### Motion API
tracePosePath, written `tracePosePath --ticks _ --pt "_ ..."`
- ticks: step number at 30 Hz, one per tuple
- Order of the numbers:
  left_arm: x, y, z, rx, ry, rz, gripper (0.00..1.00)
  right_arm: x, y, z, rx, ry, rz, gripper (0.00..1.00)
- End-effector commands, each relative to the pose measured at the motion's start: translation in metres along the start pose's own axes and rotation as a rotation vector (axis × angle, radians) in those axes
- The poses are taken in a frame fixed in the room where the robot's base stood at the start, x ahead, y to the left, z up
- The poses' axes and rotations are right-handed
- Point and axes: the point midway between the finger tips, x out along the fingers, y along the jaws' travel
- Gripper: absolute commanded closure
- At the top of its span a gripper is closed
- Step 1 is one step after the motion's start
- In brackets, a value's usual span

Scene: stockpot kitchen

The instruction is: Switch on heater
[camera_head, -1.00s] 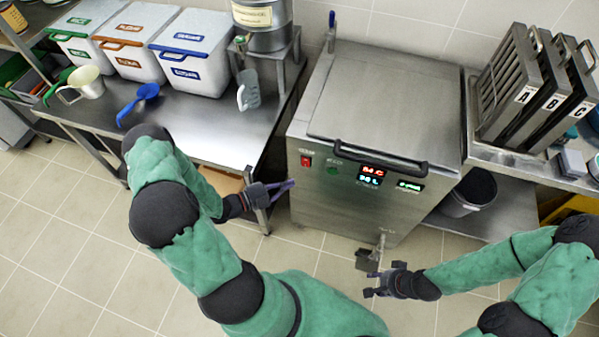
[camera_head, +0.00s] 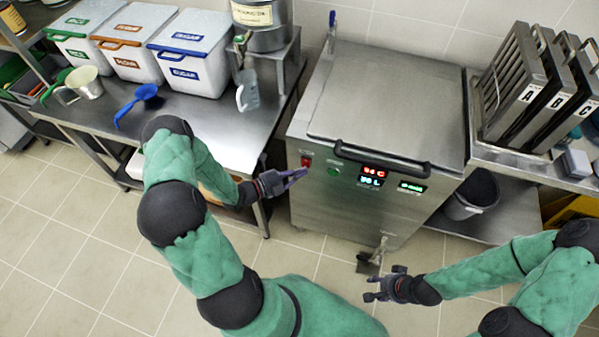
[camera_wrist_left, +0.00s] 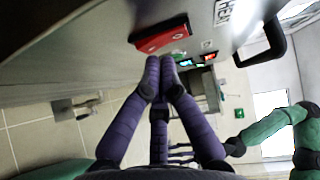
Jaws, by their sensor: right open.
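The heater is a steel box (camera_head: 385,105) with a lid and front panel. Its red rocker switch (camera_head: 306,161) is at the panel's upper left and fills the upper middle of the left wrist view (camera_wrist_left: 160,36). A green button (camera_head: 334,171) and lit displays (camera_head: 372,176) are to its right. My left gripper (camera_head: 303,173) is just below the red switch. In the left wrist view its purple fingers (camera_wrist_left: 160,62) are together and empty, with tips just below the switch; contact cannot be told. My right gripper (camera_head: 368,288) is open and empty, low in front of the heater.
A steel table (camera_head: 220,128) with lidded bins (camera_head: 195,50) and a blue scoop (camera_head: 140,98) stands left of the heater. A drain valve (camera_head: 372,262) sticks out at the heater's lower front. A grey bucket (camera_head: 470,195) is to the right. The floor in front is clear.

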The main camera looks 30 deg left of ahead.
Motion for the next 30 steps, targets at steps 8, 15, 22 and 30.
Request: tracePosePath --ticks 8,15,22,30 --pt "0.006 0.004 0.006 0.0 -0.001 0.0 1.0 0.01 0.003 0.0 0.0 -0.001 0.0 0.59" --pt "0.005 0.0 0.006 0.001 0.0 0.0 1.0 0.009 0.003 -0.001 0.0 0.0 0.0 0.59" --pt "0.004 -0.026 0.004 0.005 0.0 -0.002 1.0 0.009 0.003 0.0 0.0 0.0 0.0 0.59" --pt "0.0 -0.068 0.0 0.004 0.0 -0.001 1.0 0.009 0.003 0.0 0.0 0.0 0.0 0.59"
